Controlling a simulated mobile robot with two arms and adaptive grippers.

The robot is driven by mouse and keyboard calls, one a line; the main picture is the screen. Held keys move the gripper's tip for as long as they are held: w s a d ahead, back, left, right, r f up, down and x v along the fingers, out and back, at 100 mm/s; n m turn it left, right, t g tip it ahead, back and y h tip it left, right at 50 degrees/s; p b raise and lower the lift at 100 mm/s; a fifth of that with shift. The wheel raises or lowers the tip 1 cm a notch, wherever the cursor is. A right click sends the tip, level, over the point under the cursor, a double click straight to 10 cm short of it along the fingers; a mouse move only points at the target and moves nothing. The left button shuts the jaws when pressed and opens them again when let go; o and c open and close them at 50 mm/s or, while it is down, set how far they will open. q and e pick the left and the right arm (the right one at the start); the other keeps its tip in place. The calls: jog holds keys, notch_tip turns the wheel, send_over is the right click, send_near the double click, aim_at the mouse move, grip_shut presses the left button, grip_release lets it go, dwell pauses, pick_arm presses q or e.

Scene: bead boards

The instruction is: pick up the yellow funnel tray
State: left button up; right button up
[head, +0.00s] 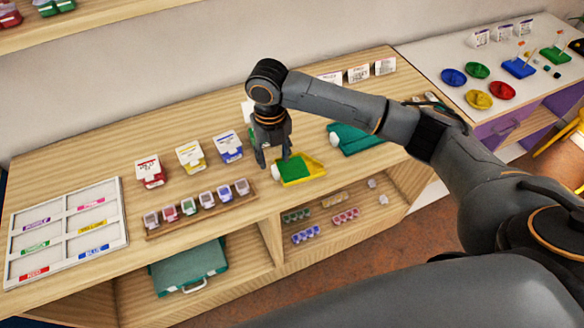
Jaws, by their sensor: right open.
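The yellow funnel tray (315,169) lies on the wooden counter near its front edge, just right of centre in the head view. A green piece (293,167) sits in or on its left part. My right gripper (273,160) points down with its fingers apart, at the tray's left end. Its right finger is close to the tray's upper left corner; I cannot tell whether they touch. Nothing shows between the fingers. My left gripper is not in view.
A wooden rack of small jars (203,208) stands left of the tray. Red, yellow and blue boxes stand behind it. A teal tray (356,140) lies to the right, under my arm. A white labelled sorting tray (66,232) is at far left.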

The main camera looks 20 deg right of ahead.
aim_at(276, 170)
jog(key=shift+f+p, duration=0.3)
jog(key=shift+f, duration=0.15)
jog(key=f, duration=0.1)
jog(key=f+p, duration=0.1)
jog(key=f, duration=0.1)
jog(key=shift+d+f, duration=0.2)
jog(key=shift+f, duration=0.45)
jog(key=shift+c, duration=0.5)
grip_shut()
